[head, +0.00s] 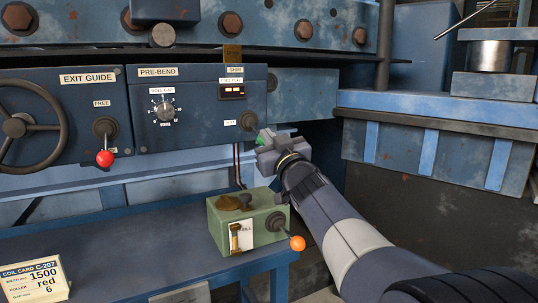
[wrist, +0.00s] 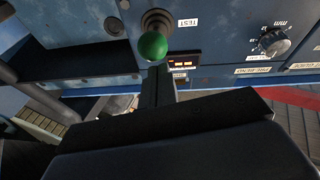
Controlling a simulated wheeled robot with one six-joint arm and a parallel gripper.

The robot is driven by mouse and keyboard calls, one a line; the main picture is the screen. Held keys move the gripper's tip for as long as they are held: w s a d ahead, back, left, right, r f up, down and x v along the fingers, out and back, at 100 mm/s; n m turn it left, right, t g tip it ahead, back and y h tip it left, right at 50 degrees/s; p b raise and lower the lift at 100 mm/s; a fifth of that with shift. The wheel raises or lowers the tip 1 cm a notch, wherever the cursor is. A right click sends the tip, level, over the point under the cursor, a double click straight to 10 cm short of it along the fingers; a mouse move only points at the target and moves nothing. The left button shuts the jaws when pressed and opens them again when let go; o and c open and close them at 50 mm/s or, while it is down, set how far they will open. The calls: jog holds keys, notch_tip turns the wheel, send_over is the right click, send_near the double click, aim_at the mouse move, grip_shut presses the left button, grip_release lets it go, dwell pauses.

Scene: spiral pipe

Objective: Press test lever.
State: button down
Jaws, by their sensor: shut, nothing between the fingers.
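The test lever has a green ball knob (wrist: 152,46) on a dark round pivot, beside a TEST label (wrist: 188,22) on the blue panel. In the head view only a bit of the green knob (head: 262,140) shows beside my gripper (head: 270,152), below the pivot (head: 248,121). My gripper is shut and empty. In the wrist view its fingertips (wrist: 157,75) are right at the knob, overlapping its lower edge in the picture. I cannot tell whether they touch it.
A red-knobbed lever (head: 105,158) and a handwheel (head: 17,127) are at the left. A round dial (head: 164,110) and a small lit display (head: 232,91) sit on the middle panel. A green box with an orange-knobbed lever (head: 297,243) stands on the bench below my gripper.

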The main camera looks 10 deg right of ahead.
jog(key=f+b, duration=0.1)
jog(key=b, duration=0.1)
jog(key=f+t+b, duration=0.1)
jog(key=shift+w+f+b, duration=0.15)
jog(key=shift+w+b, duration=0.1)
jog(key=shift+b, duration=0.1)
jog(key=shift+w+a+f+b, duration=0.1)
jog(key=shift+w+f+b, duration=0.05)
jog(key=shift+f+b, duration=0.3)
jog(key=shift+r, duration=0.1)
